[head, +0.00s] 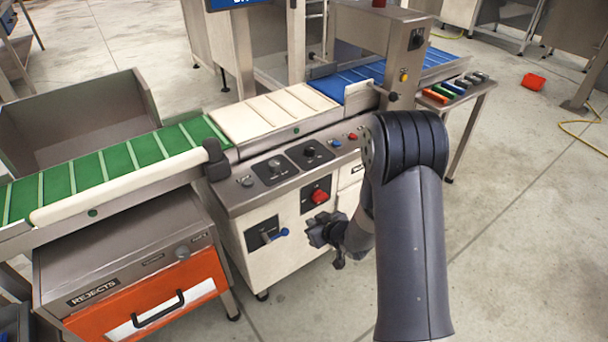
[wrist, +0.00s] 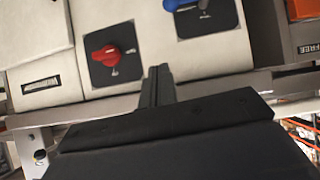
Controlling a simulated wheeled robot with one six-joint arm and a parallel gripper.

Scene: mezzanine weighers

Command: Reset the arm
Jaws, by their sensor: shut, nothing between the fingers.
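My arm rises from the lower right of the head view and bends down toward the front of the weighing machine. My gripper (head: 318,232) is in front of the machine's white cabinet, right of the blue-handled switch (head: 278,233) and below the red knob (head: 319,195). In the wrist view my gripper (wrist: 158,78) is shut and empty, its fingers together. The red knob (wrist: 107,54) shows left of the fingertips there, and the blue handle (wrist: 184,4) is at the top. I cannot tell whether the gripper touches the cabinet.
A green belt (head: 115,160), a white belt (head: 262,112) and a blue belt (head: 372,72) run along the machine. An orange rejects drawer (head: 195,270) is shut at lower left. Coloured blocks (head: 452,88) lie on a side shelf.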

